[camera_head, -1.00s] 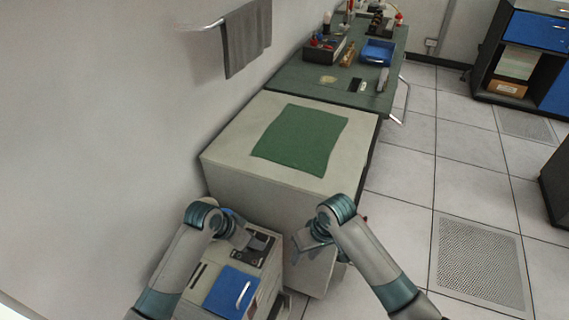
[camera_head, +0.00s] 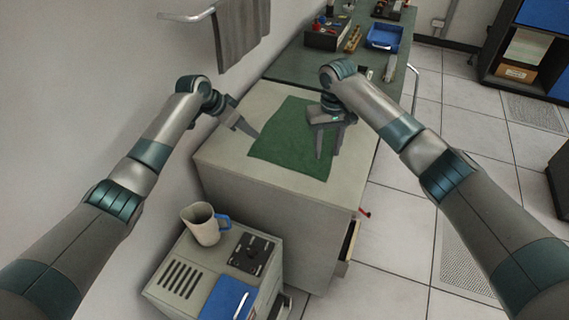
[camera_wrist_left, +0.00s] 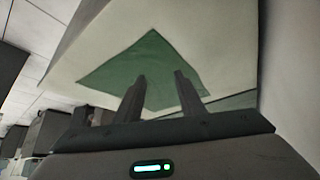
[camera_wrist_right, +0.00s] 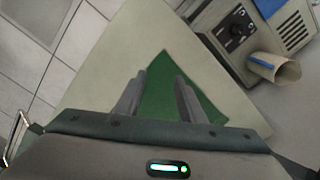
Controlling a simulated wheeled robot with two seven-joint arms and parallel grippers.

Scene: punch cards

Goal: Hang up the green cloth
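The green cloth (camera_head: 282,152) lies flat on the pale top of a cabinet (camera_head: 218,150) in the head view. It also shows in the left wrist view (camera_wrist_left: 152,62) and the right wrist view (camera_wrist_right: 165,72). My left gripper (camera_head: 250,132) is open and empty near the cloth's left edge. My right gripper (camera_head: 328,154) is open with its fingers over the cloth's right side; I cannot tell whether they touch it. A metal rail (camera_head: 186,16) on the wall at upper left carries a grey cloth (camera_head: 243,30).
A green workbench (camera_head: 300,62) behind the cabinet holds a blue tray (camera_head: 384,36) and tools. A drawer (camera_head: 348,243) in the cabinet's side stands partly open.

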